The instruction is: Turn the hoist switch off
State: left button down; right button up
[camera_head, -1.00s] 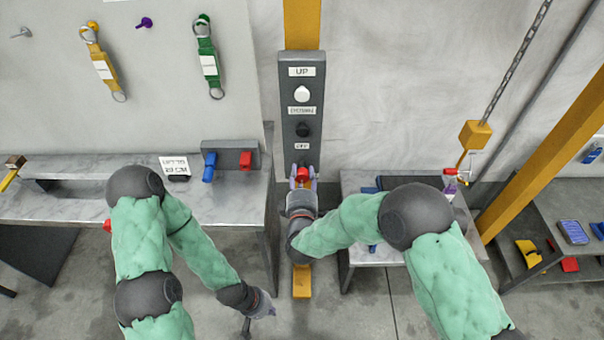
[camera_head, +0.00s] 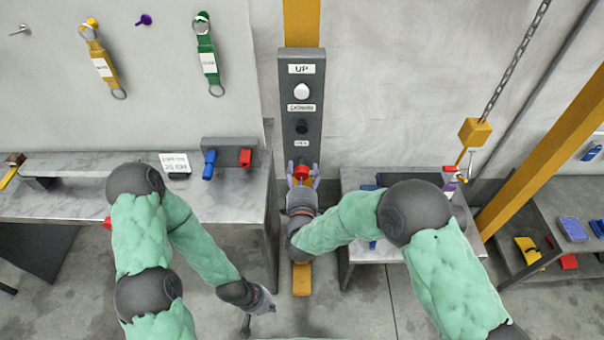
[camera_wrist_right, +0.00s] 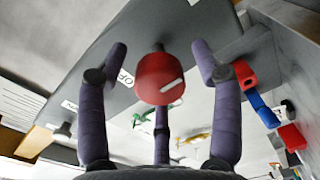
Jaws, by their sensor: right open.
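The hoist control panel (camera_head: 302,80) is a dark grey upright box on a yellow post, with a white button (camera_head: 302,91) labelled UP, a black one (camera_head: 302,127) under a second label, and a red switch knob (camera_head: 302,172) at the bottom. In the right wrist view the red knob (camera_wrist_right: 160,79) carries a pale line, slanted. My right gripper (camera_head: 302,180) is open, its purple fingers (camera_wrist_right: 160,75) spread around the knob with gaps on both sides. My left gripper (camera_head: 264,300) hangs low, left of the post; its jaws are too small to read.
A grey workbench (camera_head: 70,205) stands left, with a red and blue fixture (camera_head: 228,155) on it. A smaller table (camera_head: 355,255) stands right of the post. A chain with a yellow hook block (camera_head: 474,132) hangs at the right, beside a slanted yellow beam (camera_head: 545,145).

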jog(key=shift+s, duration=0.15)
jog(key=s, duration=1.1)
jog(key=shift+s+r, duration=0.2)
jog(key=shift+s, duration=0.2)
jog(key=d+f+m+g+y, duration=0.15)
jog(key=f+m+g, duration=0.25)
jog(key=f, duration=0.5)
jog(key=d+f+m+g, duration=0.3)
jog(key=f+m+g, duration=0.1)
jog(key=f, duration=0.4)
jog(key=s+d+f+m+g+y, duration=0.1)
jog(key=s+f+m+g, duration=0.3)
jog(key=s, duration=0.4)
jog(key=s+d+f+m+g+y, duration=0.1)
jog(key=s+d+f+m+g, duration=0.3)
jog(key=s+f, duration=0.5)
jog(key=m+g, duration=0.1)
jog(key=m, duration=0.1)
jog(key=shift+m, duration=0.4)
jog(key=shift+y, duration=0.25)
